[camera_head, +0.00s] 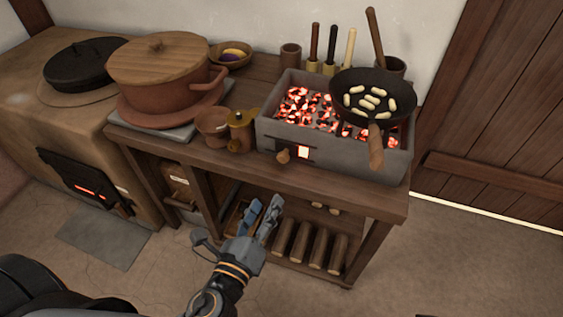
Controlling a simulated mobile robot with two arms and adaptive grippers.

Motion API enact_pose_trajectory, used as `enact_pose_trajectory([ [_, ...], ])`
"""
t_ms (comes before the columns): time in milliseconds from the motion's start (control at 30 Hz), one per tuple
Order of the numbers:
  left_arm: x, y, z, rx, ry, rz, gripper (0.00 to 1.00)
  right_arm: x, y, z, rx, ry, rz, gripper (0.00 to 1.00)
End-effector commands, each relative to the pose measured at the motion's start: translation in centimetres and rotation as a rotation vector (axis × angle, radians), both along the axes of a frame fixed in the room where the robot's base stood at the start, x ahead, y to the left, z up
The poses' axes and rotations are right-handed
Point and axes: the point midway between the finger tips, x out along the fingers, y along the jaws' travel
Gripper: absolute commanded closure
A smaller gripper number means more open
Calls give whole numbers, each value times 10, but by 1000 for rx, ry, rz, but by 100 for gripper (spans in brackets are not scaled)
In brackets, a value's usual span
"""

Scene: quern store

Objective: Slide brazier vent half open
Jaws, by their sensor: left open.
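The grey box-shaped brazier (340,163) stands on the wooden table, full of glowing coals (305,108). On its front wall is the vent, with a round wooden knob (283,156) at its left. A small glowing opening (303,152) shows just right of the knob. I cannot tell exactly how far the vent plate is slid. My left gripper (265,202) is open and empty, in front of the table and below the knob in the picture, apart from it. My right gripper is not in view.
A dark pan (350,84) with pale pieces sits over the brazier's right side, its handle (376,148) jutting forward. A brass pot (241,131) and clay cup (213,124) stand left of the brazier. Logs (318,248) lie on the lower shelf. The floor (450,265) at right is clear.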

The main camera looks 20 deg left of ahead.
Motion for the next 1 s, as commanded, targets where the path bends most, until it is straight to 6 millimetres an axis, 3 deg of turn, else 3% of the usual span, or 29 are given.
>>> enact_pose_trajectory([
  [100,-9,4,7,362,-49,-18,51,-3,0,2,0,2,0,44],
  [300,-16,7,15,665,-96,-19,51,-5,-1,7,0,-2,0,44],
  [467,-6,7,17,699,-103,-16,51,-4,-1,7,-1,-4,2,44],
  [567,9,7,18,696,-103,-15,51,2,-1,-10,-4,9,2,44],
  [733,44,5,20,694,-104,-14,51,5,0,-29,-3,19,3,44],
  [1000,96,3,17,692,-102,-16,51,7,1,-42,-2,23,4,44],
])
